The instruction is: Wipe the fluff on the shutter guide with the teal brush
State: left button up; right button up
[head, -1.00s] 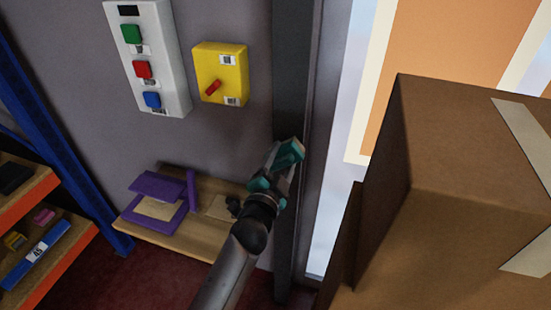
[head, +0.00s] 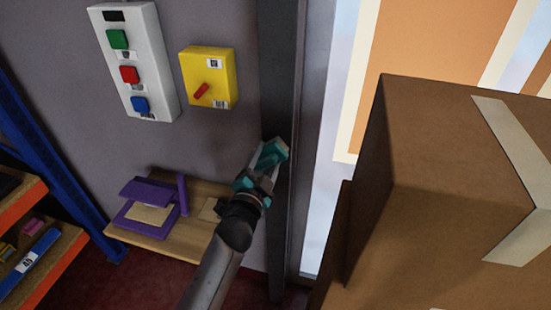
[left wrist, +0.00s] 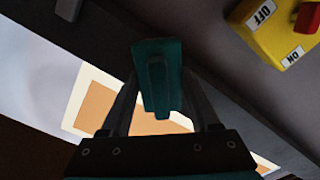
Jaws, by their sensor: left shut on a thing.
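The teal brush (head: 274,152) is held in my left gripper (head: 262,164), which is shut on it. In the left wrist view the brush (left wrist: 156,85) sits between the two fingers of my left gripper (left wrist: 160,105). The shutter guide (head: 282,80) is a dark grey upright channel beside the bright opening. The brush is in front of the guide and overlaps it in the head view; I cannot tell if they touch. I see no fluff on the visible part of the guide. My right gripper is not in view.
A yellow switch box (head: 208,78) and a white button panel (head: 134,62) hang on the wall left of the guide. A wooden shelf (head: 160,240) below carries a purple object (head: 150,200). Large cardboard boxes (head: 450,170) crowd the right side.

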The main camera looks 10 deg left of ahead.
aim_at(261, 165)
pick_arm(q)
jog(key=shift+w+a+r, duration=0.15)
jog(key=shift+a+r, duration=0.15)
jog(key=shift+a, duration=0.15)
jog(key=shift+s+f+p, duration=0.2)
jog(key=shift+s+p, duration=0.15)
jog(key=shift+s, duration=1.5)
jog(key=shift+s+p, duration=0.35)
jog(key=shift+s, duration=0.75)
jog(key=shift+s+f, duration=0.1)
jog(key=shift+s, duration=1.4)
